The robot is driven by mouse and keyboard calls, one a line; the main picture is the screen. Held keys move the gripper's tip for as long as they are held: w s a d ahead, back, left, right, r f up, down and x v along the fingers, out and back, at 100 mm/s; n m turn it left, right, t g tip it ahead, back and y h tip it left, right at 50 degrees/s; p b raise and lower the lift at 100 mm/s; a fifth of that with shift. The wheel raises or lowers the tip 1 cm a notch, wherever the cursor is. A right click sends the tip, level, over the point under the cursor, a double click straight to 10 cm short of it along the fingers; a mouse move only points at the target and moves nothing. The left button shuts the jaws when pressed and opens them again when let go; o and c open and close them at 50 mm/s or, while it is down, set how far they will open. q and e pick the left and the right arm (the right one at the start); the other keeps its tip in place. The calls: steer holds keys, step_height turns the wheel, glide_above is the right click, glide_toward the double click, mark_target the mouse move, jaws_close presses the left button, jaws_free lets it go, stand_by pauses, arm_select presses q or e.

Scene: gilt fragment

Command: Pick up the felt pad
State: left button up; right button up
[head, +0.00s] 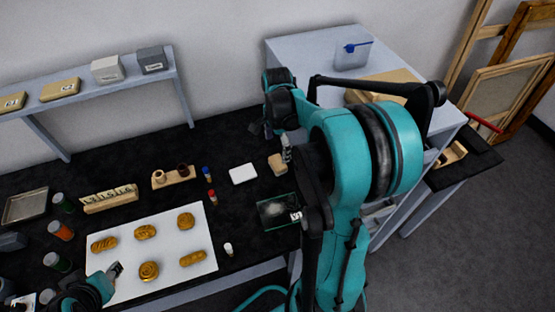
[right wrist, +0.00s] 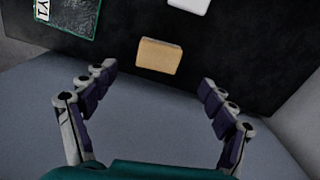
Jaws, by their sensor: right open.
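A small tan block-like pad (head: 277,165) lies on the black bench top near the white cabinet. It also shows in the right wrist view (right wrist: 158,57), just beyond and between the fingertips. A flat white pad (head: 243,173) lies to its left; its edge shows in the right wrist view (right wrist: 188,4). I cannot tell for certain which is the felt pad; neither is held. My right gripper (right wrist: 157,76) is open and empty; in the head view my arm mostly hides it. My left gripper (head: 116,270) is at the lower left by the white sheet; its jaws are unclear.
A dark green-edged tray (head: 278,225) with a label lies in front of the tan pad. A white sheet (head: 130,225) bears several golden pieces. Small red and blue-capped bottles (head: 211,196) stand left of the white pad. The white cabinet (head: 300,50) rises at the right.

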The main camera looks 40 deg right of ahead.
mark_target(277, 162)
steer(key=shift+d+f, duration=0.2)
steer(key=shift+f, duration=0.15)
step_height(277, 162, down, 2)
steer(key=shift+f+b, duration=0.1)
steer(key=shift+b, duration=0.45)
steer(key=f, duration=0.1)
steer(key=f+b, duration=0.1)
steer(key=f, duration=0.1)
steer(key=f+b, duration=0.1)
steer(key=f, duration=0.1)
steer(key=shift+a+f, duration=0.15)
steer(key=shift+a, duration=0.15)
steer(key=shift+c, duration=0.2)
steer(key=c, duration=1.2)
